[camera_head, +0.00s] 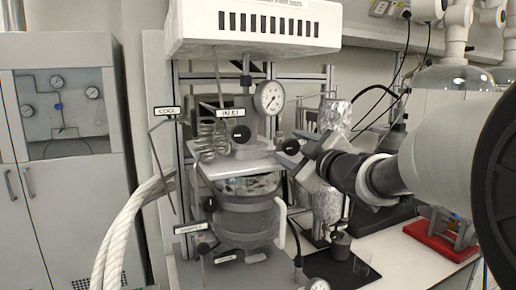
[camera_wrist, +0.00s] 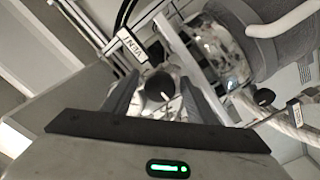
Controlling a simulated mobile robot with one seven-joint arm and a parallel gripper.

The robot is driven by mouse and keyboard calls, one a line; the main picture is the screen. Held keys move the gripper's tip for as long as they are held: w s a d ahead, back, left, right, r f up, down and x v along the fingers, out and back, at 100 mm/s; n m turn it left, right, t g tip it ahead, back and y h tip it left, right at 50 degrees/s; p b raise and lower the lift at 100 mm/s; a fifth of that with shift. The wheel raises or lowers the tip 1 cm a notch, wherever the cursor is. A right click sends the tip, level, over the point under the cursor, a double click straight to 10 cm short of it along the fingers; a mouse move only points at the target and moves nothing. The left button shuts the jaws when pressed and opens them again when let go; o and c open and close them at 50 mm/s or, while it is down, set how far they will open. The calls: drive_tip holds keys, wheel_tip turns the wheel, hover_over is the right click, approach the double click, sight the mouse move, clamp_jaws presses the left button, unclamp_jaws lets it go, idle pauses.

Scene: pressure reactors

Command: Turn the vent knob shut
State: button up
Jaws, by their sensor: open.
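The vent knob is a dark round knob (camera_wrist: 158,88) in the wrist view, just below a white VENT label (camera_wrist: 131,43). My gripper (camera_wrist: 160,82) is open, with one finger on each side of the knob in that view. I see gaps between the fingers and the knob; how deep the fingers reach around it I cannot tell. In the head view my gripper (camera_head: 301,156) is at the right side of the reactor head, close to a dark knob (camera_head: 290,146). The VENT label is not visible there, and the fingers are partly hidden.
The reactor vessel (camera_head: 246,222) stands left of my gripper. A pressure gauge (camera_head: 269,97) and an INLET knob (camera_head: 240,134) are above and left. A foil-wrapped column (camera_head: 327,204) stands below my gripper. A white housing (camera_head: 255,28) overhangs the reactor. Glassware is at the right.

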drive_tip(key=v, duration=1.7)
drive_tip(key=shift+s+b, duration=0.2)
drive_tip(key=shift+b, duration=0.2)
drive_tip(key=shift+d+r, duration=0.1)
drive_tip(key=s+d+f+m+g+h, duration=0.2)
drive_tip(key=d+f+m+g+h, duration=0.25)
drive_tip(key=f+m+h, duration=0.4)
drive_tip(key=s+a+f+m+g+y, duration=0.3)
drive_tip(key=s+a+f+g, duration=0.4)
drive_tip(key=s+a+f, duration=0.3)
drive_tip(key=s+f+m, duration=0.1)
drive_tip(key=s, duration=0.3)
drive_tip(key=shift+a+f, duration=0.35)
drive_tip(key=shift+a, duration=0.05)
drive_tip(key=shift+s+d, duration=0.1)
